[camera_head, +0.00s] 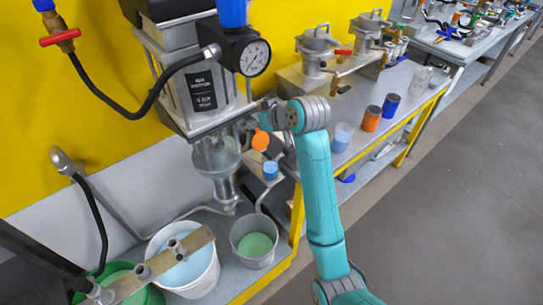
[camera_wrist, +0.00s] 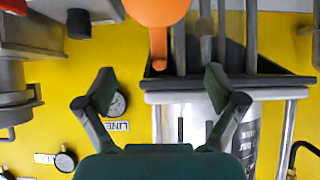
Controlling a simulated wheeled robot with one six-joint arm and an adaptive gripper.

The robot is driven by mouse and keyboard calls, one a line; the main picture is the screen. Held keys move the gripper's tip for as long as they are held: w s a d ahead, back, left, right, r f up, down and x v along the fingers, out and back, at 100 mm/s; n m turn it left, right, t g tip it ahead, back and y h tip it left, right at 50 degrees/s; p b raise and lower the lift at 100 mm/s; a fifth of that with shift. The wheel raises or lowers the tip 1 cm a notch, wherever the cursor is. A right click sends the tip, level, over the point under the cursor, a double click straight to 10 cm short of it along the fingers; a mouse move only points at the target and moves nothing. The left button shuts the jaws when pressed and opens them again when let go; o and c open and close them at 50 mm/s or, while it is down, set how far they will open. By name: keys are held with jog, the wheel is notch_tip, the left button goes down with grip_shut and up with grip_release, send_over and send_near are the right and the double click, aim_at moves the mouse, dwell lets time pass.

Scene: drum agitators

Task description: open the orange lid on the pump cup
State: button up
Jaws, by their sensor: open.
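The orange lid (camera_head: 260,140) is a small round disc beside the lower end of the grey pump (camera_head: 205,92) in the head view. In the wrist view the orange lid (camera_wrist: 157,9) is at the top edge, partly cut off, with a narrow orange tab (camera_wrist: 158,48) pointing down from it. A metal cup-like part (camera_head: 213,160) is under the pump; I cannot tell if the lid covers it. My gripper (camera_wrist: 160,80) is open and empty, its fingers either side of the tab's line and apart from it. In the head view my arm's end mostly hides it.
A pressure gauge (camera_head: 254,57) and black hose are on the pump. A white bucket (camera_head: 205,280) and a grey bucket (camera_head: 246,260) stand below. Blue, orange and dark blue cups (camera_head: 390,105) stand on the bench at right. The grey floor at right is clear.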

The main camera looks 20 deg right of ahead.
jog(key=v, duration=0.6)
jog(key=shift+s, duration=0.15)
jog(key=shift+r, duration=0.1)
dwell(0.6)
jog(key=shift+m+t+h, duration=0.4)
jog(key=shift+m+t, duration=0.2)
jog(key=shift+m, duration=0.3)
jog(key=s+f, duration=0.2)
jog(key=f, duration=0.2)
jog(key=s+f, duration=0.2)
jog(key=f, duration=0.2)
jog(key=s+f, duration=0.2)
jog(key=f, duration=0.2)
jog(key=shift+s+a+f, duration=0.35)
jog(key=shift+a+f, duration=0.05)
jog(key=s+f+m+t+h, duration=0.1)
jog(key=s+f, duration=0.3)
jog(key=s, duration=0.5)
jog(key=s+f+h, duration=0.1)
jog(key=s+f, duration=0.2)
jog(key=s, duration=0.7)
jog(key=s+f+m+t+h, duration=0.1)
jog(key=s+f, duration=0.3)
jog(key=s, duration=0.5)
jog(key=s+r, duration=0.3)
jog(key=s, duration=0.5)
jog(key=s+r+t, duration=0.1)
jog(key=s+r, duration=0.3)
jog(key=s, duration=0.4)
jog(key=shift+r, duration=0.3)
